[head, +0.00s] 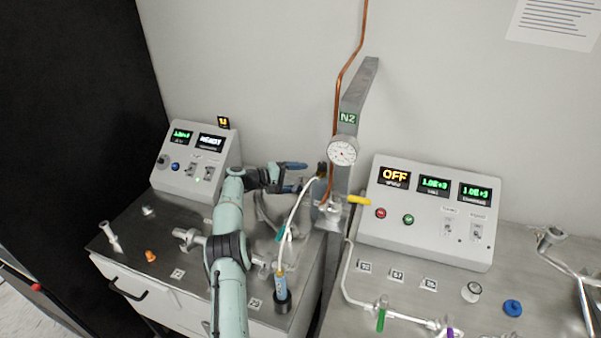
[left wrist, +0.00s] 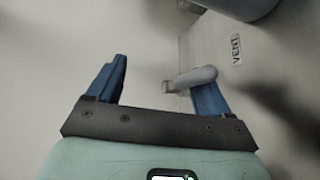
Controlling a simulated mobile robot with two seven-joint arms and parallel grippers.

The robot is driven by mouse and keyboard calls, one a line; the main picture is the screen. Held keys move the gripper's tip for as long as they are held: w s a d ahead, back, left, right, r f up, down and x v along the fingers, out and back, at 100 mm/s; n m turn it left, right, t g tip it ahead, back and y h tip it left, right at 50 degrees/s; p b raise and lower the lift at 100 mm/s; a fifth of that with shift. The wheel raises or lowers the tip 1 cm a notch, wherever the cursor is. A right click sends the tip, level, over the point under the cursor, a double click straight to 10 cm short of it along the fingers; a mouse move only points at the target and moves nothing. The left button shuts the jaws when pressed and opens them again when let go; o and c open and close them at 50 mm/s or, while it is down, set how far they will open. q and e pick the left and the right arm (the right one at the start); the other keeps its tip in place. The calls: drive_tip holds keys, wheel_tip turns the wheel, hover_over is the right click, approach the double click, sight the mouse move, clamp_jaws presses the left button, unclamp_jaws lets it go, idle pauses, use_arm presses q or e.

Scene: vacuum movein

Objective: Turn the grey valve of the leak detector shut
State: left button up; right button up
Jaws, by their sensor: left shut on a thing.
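The leak detector (head: 195,165) is the pale console at the left of the head view, with lit green and white displays. My left gripper (head: 300,177) is to the right of this console, its blue fingers pointing right, before the wall and close to the grey post. In the left wrist view, a grey valve handle (left wrist: 192,79) lies at the right finger of my left gripper (left wrist: 163,82), its end reaching toward the left finger. The gripper is shut on this handle, though the fingers look well apart. The handle cannot be made out in the head view. My right gripper is not in view.
A VENT label (left wrist: 236,49) is beside the handle. A grey post (head: 352,110) carries a round gauge (head: 342,151). A blue-and-black probe (head: 282,292) with a white tube stands right of my arm. A second console (head: 425,215) is on the right bench, with a yellow handle (head: 358,200) beside it.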

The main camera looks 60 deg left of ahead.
use_arm(q)
drive_tip(key=shift+s+r+b, duration=0.2)
drive_tip(key=shift+s+r, duration=0.1)
drive_tip(key=shift+r, duration=0.2)
drive_tip(key=shift+s+r+b, duration=0.15)
drive_tip(key=shift+s+r, duration=0.15)
drive_tip(key=shift+r, duration=0.2)
drive_tip(key=shift+c, duration=0.8)
drive_tip(key=shift+f+b+v, duration=0.2)
drive_tip(key=shift+b+v, duration=0.55)
drive_tip(key=shift+v, duration=0.45)
drive_tip(key=shift+c, duration=0.6)
drive_tip(key=s+b, duration=0.1)
drive_tip(key=s, duration=0.2)
drive_tip(key=shift+s+r+b, duration=0.2)
drive_tip(key=shift+s+b, duration=0.1)
drive_tip(key=shift+s, duration=0.05)
use_arm(e)
drive_tip(key=s+f, duration=0.3)
drive_tip(key=f, duration=0.2)
drive_tip(key=shift+s+d, duration=0.15)
drive_tip(key=shift+s, duration=0.05)
use_arm(q)
drive_tip(key=shift+w+f, duration=0.1)
use_arm(e)
drive_tip(key=shift+w+r, duration=0.15)
use_arm(q)
drive_tip(key=shift+d, duration=0.1)
